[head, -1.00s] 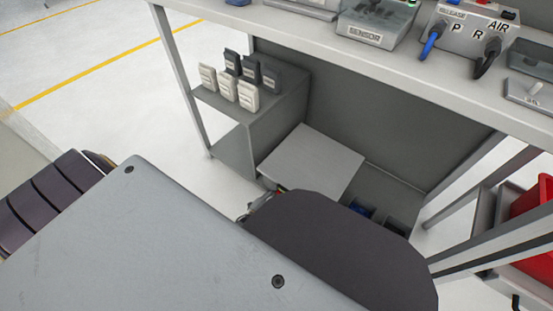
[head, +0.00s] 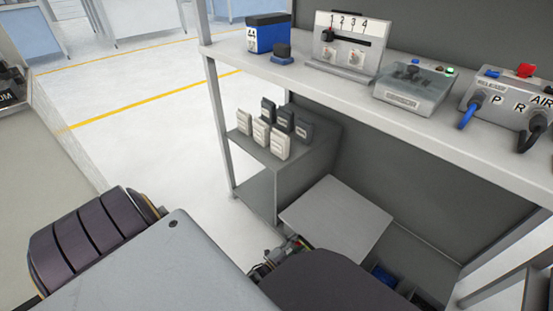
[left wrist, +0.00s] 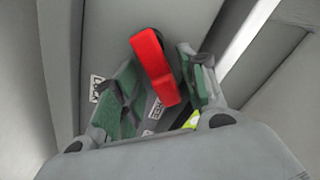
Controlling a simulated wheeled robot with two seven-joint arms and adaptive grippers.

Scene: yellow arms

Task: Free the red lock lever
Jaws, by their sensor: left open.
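The red lock lever (left wrist: 150,62) shows in the left wrist view, standing out from a grey surface. Its lower end lies between the fingers of my left gripper (left wrist: 157,66) as seen there. The gripper is open, with green pads on its fingers; I cannot tell whether either finger touches the lever. A LOCK label (left wrist: 97,88) sits left of it, and a second, partly hidden label (left wrist: 154,110) sits below. In the head view my left gripper (head: 272,262) is small and partly hidden by my own arm, beside a grey panel (head: 340,220) under the bench. My right gripper is out of view.
The workbench (head: 420,115) overhangs this area, carrying several control boxes. A side shelf (head: 252,146) holds several small black and white packs, left of the panel. Blue items (head: 384,275) lie in an open compartment at lower right. Floor at the left is clear.

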